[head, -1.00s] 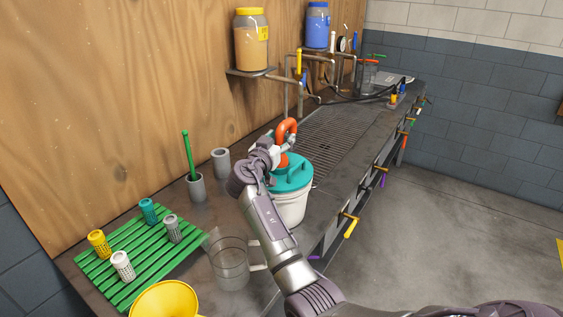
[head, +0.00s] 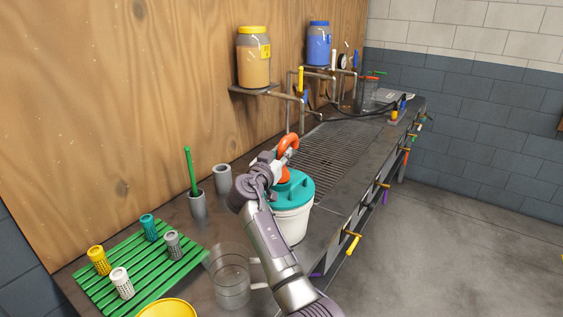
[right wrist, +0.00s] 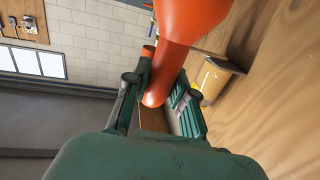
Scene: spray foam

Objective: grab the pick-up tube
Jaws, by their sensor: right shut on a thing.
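The orange pick-up tube (head: 289,143) stands up from the teal lid of a white bucket (head: 291,222) on the bench in the head view. My right gripper (head: 284,160) is at the tube, just above the lid. In the right wrist view the orange tube (right wrist: 178,52) runs between the dark green fingers of my right gripper (right wrist: 155,102), which are shut on it. The tube's lower end is hidden in the head view by my gripper and the lid. My left gripper is not in view.
A clear pitcher (head: 229,280) stands close to the bucket and my right arm. A green rack (head: 150,282) with several small cups and a yellow funnel (head: 167,309) are at the lower left. A grey holder (head: 198,206) has a green stick. A grated bench section (head: 335,146) lies behind.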

